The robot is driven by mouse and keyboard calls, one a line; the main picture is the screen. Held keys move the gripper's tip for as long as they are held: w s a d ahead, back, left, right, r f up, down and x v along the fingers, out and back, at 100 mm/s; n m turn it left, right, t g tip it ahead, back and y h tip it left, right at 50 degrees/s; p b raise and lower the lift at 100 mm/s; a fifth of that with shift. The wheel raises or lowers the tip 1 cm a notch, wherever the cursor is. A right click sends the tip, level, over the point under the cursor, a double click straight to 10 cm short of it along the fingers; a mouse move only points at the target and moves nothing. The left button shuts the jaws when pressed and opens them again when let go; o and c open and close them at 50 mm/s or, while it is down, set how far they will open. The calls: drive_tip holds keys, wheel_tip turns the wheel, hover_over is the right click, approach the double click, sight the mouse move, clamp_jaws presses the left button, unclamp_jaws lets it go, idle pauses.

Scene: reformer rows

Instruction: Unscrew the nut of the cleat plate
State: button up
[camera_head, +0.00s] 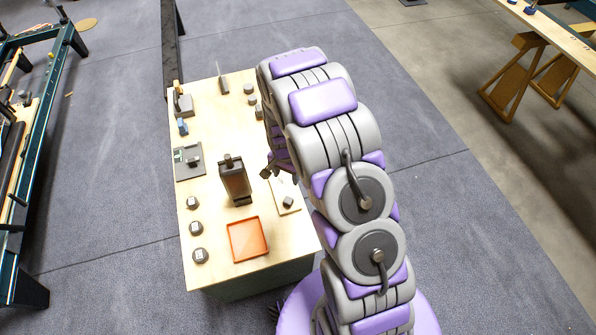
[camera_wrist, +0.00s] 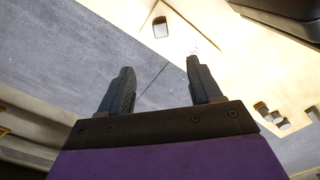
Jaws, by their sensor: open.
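A small pale plate (camera_head: 279,188) with a grey nut-like block (camera_head: 288,201) lies on the right part of the wooden bench top; I cannot tell for sure that it is the cleat plate. In the head view my gripper (camera_head: 270,172) is partly hidden by my arm, above the bench's right edge, close behind the pale plate. The fingers appear apart from the plate.
A tall dark block (camera_head: 235,184) stands left of the pale plate. An orange tray (camera_head: 247,240) lies in front. A grey plate (camera_head: 188,164) and several small dark knobs (camera_head: 194,229) line the left side. Several small pieces (camera_head: 250,89) stand farther back on the bench (camera_head: 209,126).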

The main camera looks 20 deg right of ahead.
drive_tip(key=f, duration=0.1)
drive_tip(key=b, duration=0.2)
hover_over(289, 200)
wheel_tip(289, 200, down, 9)
drive_tip(key=shift+d+r, duration=0.1)
drive_tip(key=shift+d, duration=0.05)
drive_tip(key=f, duration=0.4)
drive_tip(key=a+f, duration=0.1)
drive_tip(key=f, duration=0.1)
drive_tip(key=shift+a+f+b, duration=0.1)
drive_tip(key=shift+f+b, duration=0.15)
drive_tip(key=shift+b, duration=0.15)
drive_tip(key=shift+f, duration=0.35)
drive_tip(key=shift+d+f, duration=0.35)
drive_tip(key=shift+d, duration=0.1)
drive_tip(key=shift+a, duration=0.1)
